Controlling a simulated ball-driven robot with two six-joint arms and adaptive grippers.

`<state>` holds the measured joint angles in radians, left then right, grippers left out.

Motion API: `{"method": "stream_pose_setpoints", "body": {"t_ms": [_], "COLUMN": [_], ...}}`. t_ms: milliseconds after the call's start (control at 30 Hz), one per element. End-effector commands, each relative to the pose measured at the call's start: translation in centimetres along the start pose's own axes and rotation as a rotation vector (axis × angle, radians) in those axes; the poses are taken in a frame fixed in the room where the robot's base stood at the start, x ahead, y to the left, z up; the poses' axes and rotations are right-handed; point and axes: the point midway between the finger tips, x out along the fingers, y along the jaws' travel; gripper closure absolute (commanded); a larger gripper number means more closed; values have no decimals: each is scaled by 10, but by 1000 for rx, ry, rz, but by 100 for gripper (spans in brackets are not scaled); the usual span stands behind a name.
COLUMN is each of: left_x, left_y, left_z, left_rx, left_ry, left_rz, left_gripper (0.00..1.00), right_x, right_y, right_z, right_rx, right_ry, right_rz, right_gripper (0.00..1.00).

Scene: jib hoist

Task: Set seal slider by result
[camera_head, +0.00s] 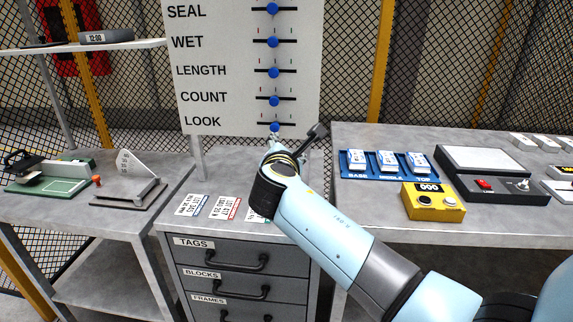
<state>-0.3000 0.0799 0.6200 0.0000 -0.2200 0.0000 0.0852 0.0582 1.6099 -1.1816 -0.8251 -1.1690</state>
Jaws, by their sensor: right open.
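A white board (225,85) stands upright at the back of the drawer cabinet. It has rows labelled SEAL, WET, LENGTH, COUNT and LOOK, each with a blue knob on a black track. The SEAL slider (273,8) is in the top row, at the top edge of the picture, with its knob near the middle of its track. The other knobs in view are near mid-track too. My right gripper (296,140) is open, in front of the board's lower edge, just below the LOOK knob (275,127) and well below SEAL. My arm partly hides it. My left gripper is out of view.
Several printed cards (228,208) lie on the drawer cabinet (195,258). The right bench holds a blue tray (350,176), a yellow counter (432,203) reading 000 and a grey device (485,160). The left bench holds a green-based device (50,185) and a dial gauge (132,172).

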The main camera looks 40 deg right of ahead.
Motion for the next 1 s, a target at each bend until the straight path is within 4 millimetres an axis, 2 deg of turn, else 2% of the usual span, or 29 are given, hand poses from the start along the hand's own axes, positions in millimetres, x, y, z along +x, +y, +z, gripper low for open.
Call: {"method": "stream_pose_setpoints", "body": {"t_ms": [100, 300, 867, 967, 1000], "left_x": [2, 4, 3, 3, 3], "left_y": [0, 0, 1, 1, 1], "left_z": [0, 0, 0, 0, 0], "left_rx": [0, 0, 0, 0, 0], "left_ry": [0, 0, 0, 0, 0], "left_rz": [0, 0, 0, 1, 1], "left_gripper": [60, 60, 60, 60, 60], "right_x": [-1, -3, -3, -9, -15], "right_y": [-13, -22, -23, -32, -42], "right_z": [-12, -20, -20, -19, -18], "right_rx": [35, 66, 69, 127, 191], "right_ry": [29, 52, 54, 63, 73], "right_rz": [-18, -33, -35, -62, -93], "right_gripper": [54, 54, 54, 54, 54]}}
